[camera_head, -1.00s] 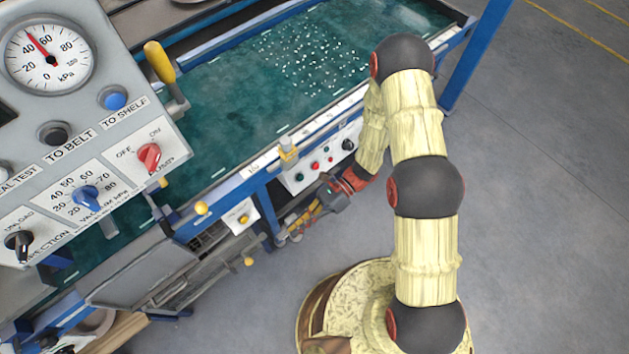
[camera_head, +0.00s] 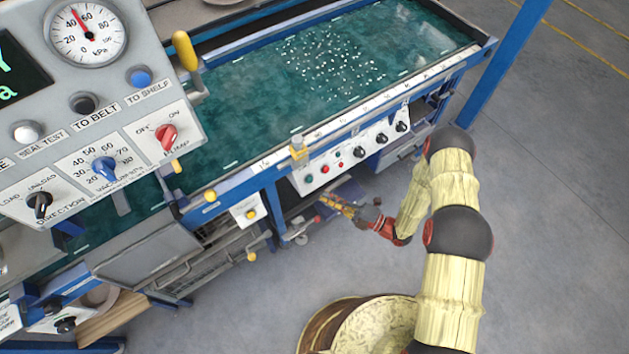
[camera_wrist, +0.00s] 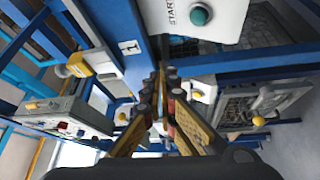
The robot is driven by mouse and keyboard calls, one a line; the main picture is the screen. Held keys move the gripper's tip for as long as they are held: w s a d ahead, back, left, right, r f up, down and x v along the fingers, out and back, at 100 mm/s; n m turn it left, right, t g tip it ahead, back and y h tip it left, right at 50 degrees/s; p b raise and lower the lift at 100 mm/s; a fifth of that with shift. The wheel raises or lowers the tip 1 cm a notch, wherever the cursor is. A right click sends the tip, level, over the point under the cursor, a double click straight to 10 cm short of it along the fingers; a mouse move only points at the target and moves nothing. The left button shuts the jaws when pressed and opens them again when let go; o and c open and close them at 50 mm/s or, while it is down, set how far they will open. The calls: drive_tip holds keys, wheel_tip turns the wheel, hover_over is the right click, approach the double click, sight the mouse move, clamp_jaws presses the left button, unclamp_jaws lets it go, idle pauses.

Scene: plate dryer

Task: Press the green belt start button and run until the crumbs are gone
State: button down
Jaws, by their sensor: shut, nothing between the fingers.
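The green start button (camera_head: 309,178) is at the left end of a white control panel (camera_head: 318,186) on the front of the machine. In the wrist view the button (camera_wrist: 200,15) sits at the top, beside the word START. White crumbs (camera_head: 340,62) lie scattered on the dark green belt (camera_head: 240,105). My gripper (camera_head: 323,198) is just below the panel, near the green button but apart from it. In the wrist view my gripper (camera_wrist: 167,74) has its fingers together and empty, with their tips below the button in the picture.
A red button (camera_head: 325,169) and black knobs (camera_head: 381,138) share the panel. A yellow button (camera_head: 250,213) sits on a small box to the left. A blue post (camera_head: 505,75) stands at the right. A grey console (camera_head: 110,110) fills the upper left. The floor at right is clear.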

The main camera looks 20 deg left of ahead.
sight(309, 179)
idle(0.4)
drive_tip(key=shift+w+a+f+b, duration=0.75)
drive_tip(key=shift+w+a+b, duration=0.05)
drive_tip(key=shift+a, duration=0.15)
drive_tip(key=shift+w+a+f+b, duration=0.7)
drive_tip(key=shift+w+a+b, duration=0.1)
drive_tip(key=shift+a, duration=0.2)
drive_tip(key=shift+w+a+f+b, duration=0.75)
drive_tip(key=shift+w+a, duration=0.05)
drive_tip(key=shift+a, duration=0.15)
drive_tip(key=shift+a+f, duration=0.1)
drive_tip(key=shift+w+a+f+b, duration=0.1)
drive_tip(key=shift+w+a+b, duration=0.1)
drive_tip(key=shift+b, duration=0.15)
drive_tip(key=shift+w+a+f+b, duration=0.2)
drive_tip(key=shift+w+a+b, duration=0.1)
drive_tip(key=shift+s+d+r, duration=0.1)
idle(0.6)
drive_tip(key=shift+s+d+r+p, duration=0.35)
drive_tip(key=shift+s+d+p, duration=0.05)
drive_tip(key=shift+d+p, duration=0.1)
